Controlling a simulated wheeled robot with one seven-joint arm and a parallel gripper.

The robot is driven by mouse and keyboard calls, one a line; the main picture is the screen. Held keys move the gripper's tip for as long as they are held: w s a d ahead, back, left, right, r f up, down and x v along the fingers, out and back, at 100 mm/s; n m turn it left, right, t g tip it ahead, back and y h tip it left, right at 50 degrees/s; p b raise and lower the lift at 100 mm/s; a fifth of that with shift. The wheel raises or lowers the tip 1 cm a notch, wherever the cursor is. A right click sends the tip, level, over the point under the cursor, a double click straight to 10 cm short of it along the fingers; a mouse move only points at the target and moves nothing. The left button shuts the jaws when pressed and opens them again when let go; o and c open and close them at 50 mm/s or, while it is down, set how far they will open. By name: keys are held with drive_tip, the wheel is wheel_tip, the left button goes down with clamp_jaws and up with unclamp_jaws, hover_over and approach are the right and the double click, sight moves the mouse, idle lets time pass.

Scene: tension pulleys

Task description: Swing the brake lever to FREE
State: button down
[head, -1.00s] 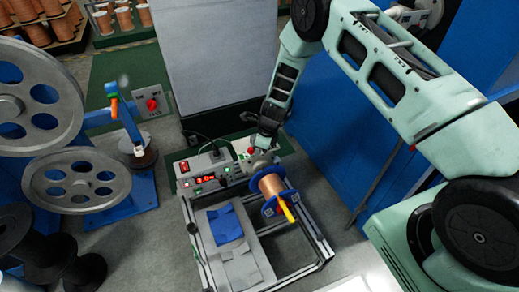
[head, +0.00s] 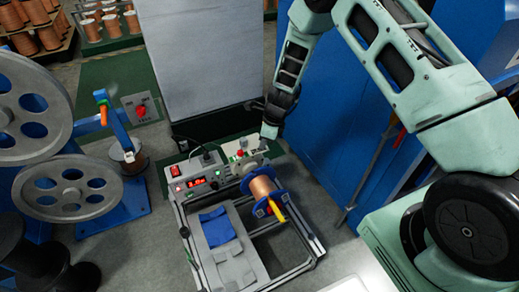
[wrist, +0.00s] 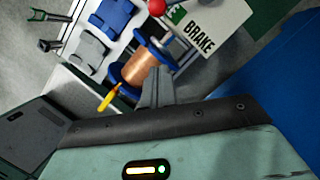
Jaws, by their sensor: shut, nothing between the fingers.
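The brake lever shows as a red ball knob (head: 240,153) on the pale panel behind the wire spool. The knob also shows at the top edge of the wrist view (wrist: 157,6), beside a green mark and a BRAKE label (wrist: 200,38). The rest of the lever is cut off or too small to make out. My gripper (head: 268,132) is just right of and behind the knob in the head view, apart from it. In the wrist view its fingers (wrist: 157,82) are together and empty, pointing towards the spool and panel.
A copper-wire spool (head: 263,187) with blue flanges and a yellow handle sits on the bench frame in front of the panel. A control box (head: 198,178) with a red display is left of the panel. A blue cabinet (head: 335,130) stands close on the right.

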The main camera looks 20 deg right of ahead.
drive_tip(key=shift+v, duration=1.15)
